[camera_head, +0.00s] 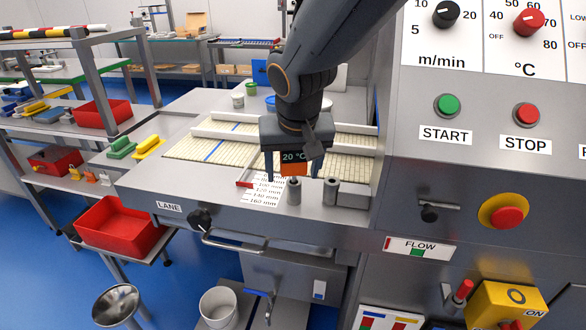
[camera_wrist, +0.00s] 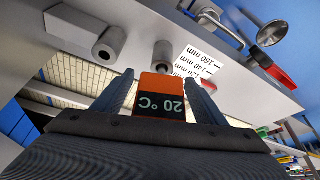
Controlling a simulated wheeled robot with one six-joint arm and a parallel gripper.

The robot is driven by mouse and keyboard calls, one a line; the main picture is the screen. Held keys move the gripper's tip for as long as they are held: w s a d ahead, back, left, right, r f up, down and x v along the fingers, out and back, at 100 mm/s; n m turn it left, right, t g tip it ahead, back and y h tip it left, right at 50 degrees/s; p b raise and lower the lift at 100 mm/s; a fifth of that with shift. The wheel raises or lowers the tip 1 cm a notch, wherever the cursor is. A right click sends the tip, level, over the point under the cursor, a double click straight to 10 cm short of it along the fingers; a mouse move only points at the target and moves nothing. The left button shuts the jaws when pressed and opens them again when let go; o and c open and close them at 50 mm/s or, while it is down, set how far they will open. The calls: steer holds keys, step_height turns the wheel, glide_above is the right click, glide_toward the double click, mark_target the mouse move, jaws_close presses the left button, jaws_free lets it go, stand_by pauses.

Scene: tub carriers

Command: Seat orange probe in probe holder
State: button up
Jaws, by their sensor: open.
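The orange probe (camera_head: 294,168) has a dark display reading 20 °C. It sits between the two fingers of my gripper (camera_head: 293,177). The wrist view shows the orange probe head (camera_wrist: 161,82) with a gap on each side, so the fingers are open around it and not pressing on it. Right below the head in the head view is a short grey cylinder (camera_head: 294,192), seemingly the probe holder; it also shows just beyond the head in the wrist view (camera_wrist: 163,50).
A printed mm scale (camera_head: 264,189) and a red pointer (camera_head: 245,184) lie left. The belt (camera_head: 207,147) is behind; the control panel (camera_head: 470,130) rises at right.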

mark_target(294, 152)
steer(key=v, duration=0.7)
steer(key=shift+s+r+b, duration=0.2)
steer(key=shift+r+b, duration=0.15)
